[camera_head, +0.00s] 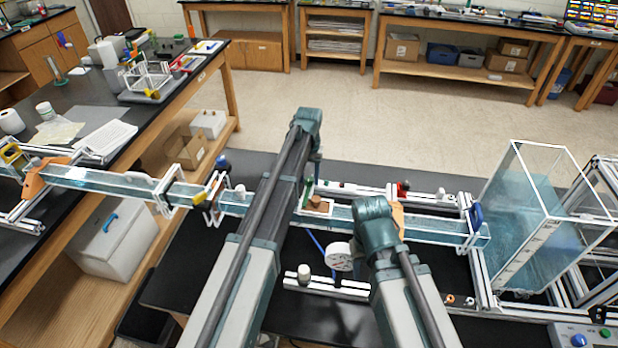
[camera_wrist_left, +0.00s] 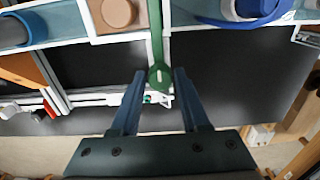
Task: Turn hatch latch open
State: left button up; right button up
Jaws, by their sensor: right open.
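The hatch latch is a green lever with a round green end (camera_wrist_left: 160,76); its bar runs up along a pale frame edge in the left wrist view. Part of the green shows in the head view (camera_head: 309,190), beside the water channel and mostly behind my left arm. My left gripper (camera_wrist_left: 160,73) is open, with its two blue fingertips on either side of the round end. A small gap shows on each side, and I cannot tell if either finger touches. My right arm (camera_head: 375,215) stands right of the latch in the head view; its fingers are hidden.
A brown cork-like piece (camera_head: 318,203) sits in an opening beside the latch. A white gauge (camera_head: 338,256) stands just in front of the channel. A blue knob (camera_head: 476,216) is near the clear water tank (camera_head: 540,225). A red part (camera_head: 403,188) lies along the back rail.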

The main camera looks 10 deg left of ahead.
pick_arm(q)
grip_shut()
dwell(1.1)
